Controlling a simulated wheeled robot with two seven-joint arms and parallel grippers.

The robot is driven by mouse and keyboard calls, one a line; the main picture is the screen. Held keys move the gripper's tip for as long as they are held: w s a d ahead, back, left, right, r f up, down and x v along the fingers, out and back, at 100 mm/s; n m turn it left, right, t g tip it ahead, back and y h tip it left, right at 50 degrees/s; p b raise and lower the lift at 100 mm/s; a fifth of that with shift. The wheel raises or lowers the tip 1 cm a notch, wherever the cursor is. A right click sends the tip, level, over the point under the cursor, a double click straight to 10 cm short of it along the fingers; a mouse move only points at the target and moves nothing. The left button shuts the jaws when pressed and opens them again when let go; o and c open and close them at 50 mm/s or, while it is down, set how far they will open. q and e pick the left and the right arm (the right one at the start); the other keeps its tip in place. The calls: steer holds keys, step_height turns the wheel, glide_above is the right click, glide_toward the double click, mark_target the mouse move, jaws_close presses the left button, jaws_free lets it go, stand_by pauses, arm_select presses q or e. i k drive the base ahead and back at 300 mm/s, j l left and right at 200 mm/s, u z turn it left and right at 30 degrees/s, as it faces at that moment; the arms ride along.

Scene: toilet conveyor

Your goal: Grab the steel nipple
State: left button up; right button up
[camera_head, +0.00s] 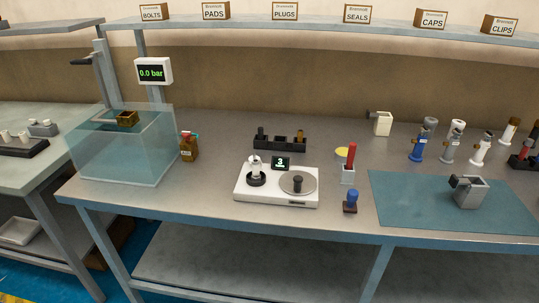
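I cannot tell for sure which thing is the steel nipple. A small silver-white piece (255,166) stands upright on a black round base at the left of a white device (276,198). A dark knob-like piece (298,184) stands on the round grey plate at the device's right. A black rack (280,145) behind it holds a few small upright pieces, too small to identify. Neither of my grippers shows in the head view.
A clear water tank (125,150) stands at the left under a "0.0 bar" display (153,72). A red-handled tool (350,158) and blue stamp (350,201) stand right of the device. A grey block (470,193) sits on a blue mat (405,208). Several valves (450,147) stand behind.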

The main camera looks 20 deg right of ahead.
mark_target(256, 177)
steer(key=i+j, duration=0.6)
steer(key=i+z, duration=0.1)
steer(key=z, duration=1.5)
